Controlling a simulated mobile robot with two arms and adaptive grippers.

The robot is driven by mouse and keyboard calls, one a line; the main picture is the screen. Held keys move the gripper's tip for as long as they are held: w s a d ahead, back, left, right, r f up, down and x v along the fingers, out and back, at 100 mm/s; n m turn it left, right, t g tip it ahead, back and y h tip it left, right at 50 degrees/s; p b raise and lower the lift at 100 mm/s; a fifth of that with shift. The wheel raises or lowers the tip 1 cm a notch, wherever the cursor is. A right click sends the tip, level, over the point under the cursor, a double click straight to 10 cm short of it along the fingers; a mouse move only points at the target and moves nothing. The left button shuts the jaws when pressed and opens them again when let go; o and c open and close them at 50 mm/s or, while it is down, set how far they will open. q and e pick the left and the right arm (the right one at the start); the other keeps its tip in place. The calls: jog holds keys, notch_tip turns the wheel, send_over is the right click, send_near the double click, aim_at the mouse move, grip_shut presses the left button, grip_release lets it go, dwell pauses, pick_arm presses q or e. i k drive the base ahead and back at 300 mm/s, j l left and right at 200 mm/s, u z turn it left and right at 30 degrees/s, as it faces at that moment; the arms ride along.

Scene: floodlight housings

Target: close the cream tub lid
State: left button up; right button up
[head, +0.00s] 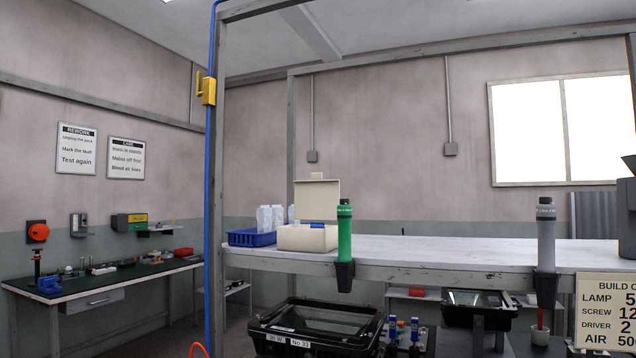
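The cream tub (302,238) stands on the white-topped bench, left of the middle of the head view. Its lid (317,199) is open and stands about upright at the tub's back edge. A blue item shows at the tub's top, near the green torch-like tool; I cannot tell whether it is inside. Neither of my grippers can be made out in the head view.
A blue crate (252,238) with white bottles stands left of the tub. A green tool (344,235) in a black holder stands at the bench's front edge, close by the tub's right side. A grey tool (546,235) is farther right. The bench top between is clear.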

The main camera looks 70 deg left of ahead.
aim_at(316, 197)
jog(key=k+j+u, duration=0.25)
jog(key=k+j, duration=1.2)
